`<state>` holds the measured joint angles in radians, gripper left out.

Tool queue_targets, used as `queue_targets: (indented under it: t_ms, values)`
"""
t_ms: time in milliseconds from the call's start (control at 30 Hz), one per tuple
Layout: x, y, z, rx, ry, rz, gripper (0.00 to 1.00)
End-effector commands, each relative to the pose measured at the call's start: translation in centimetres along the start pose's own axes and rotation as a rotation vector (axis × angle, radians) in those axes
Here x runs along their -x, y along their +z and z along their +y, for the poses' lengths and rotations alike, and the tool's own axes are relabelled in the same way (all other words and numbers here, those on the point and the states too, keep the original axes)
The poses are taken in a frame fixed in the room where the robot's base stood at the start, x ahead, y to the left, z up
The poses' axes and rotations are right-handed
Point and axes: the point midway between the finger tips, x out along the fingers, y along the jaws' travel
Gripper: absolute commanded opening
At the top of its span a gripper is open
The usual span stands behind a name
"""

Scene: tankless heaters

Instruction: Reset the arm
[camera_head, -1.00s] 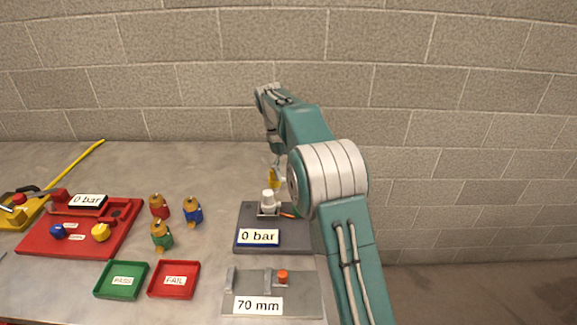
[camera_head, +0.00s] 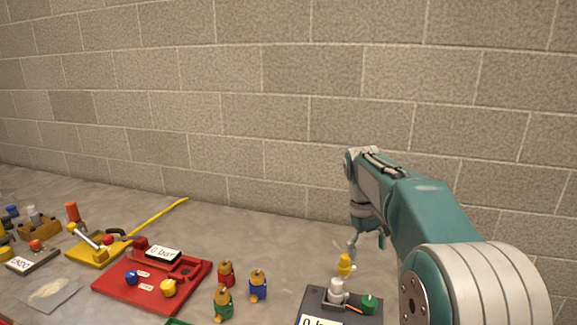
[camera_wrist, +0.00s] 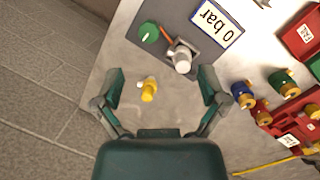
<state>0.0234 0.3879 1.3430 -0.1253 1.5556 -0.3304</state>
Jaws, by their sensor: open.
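My arm reaches over the table from the right in the head view. My gripper (camera_head: 366,240) hangs above the far side of the dark grey test stand (camera_head: 313,303). In the wrist view my gripper (camera_wrist: 162,86) is open, its two fingers wide apart with nothing held. A small yellow fitting (camera_wrist: 148,90) shows between the fingers, apart from both. The same yellow fitting (camera_head: 344,264) appears behind the stand's white cylinder (camera_head: 337,288) in the head view. How far the fingertips are above the table is hard to tell.
The stand carries a green knob (camera_wrist: 149,32) and a "0 bar" display (camera_wrist: 213,23). Three coloured fittings with brass tops, including a blue one (camera_head: 258,286), stand left of it. A red fixture (camera_head: 130,294) and a yellow one (camera_head: 90,253) lie further left. A brick wall (camera_head: 270,90) stands behind.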

Motion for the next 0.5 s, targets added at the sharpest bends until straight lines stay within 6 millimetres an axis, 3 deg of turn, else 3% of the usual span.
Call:
queue_targets:
  t_ms: [200,500]
  values:
    - [2.1,5.4,-2.4,-0.062,0.015,0.133,0.92]
    - [2.2,12.7,-5.8,-0.153,0.019,0.312,0.92]
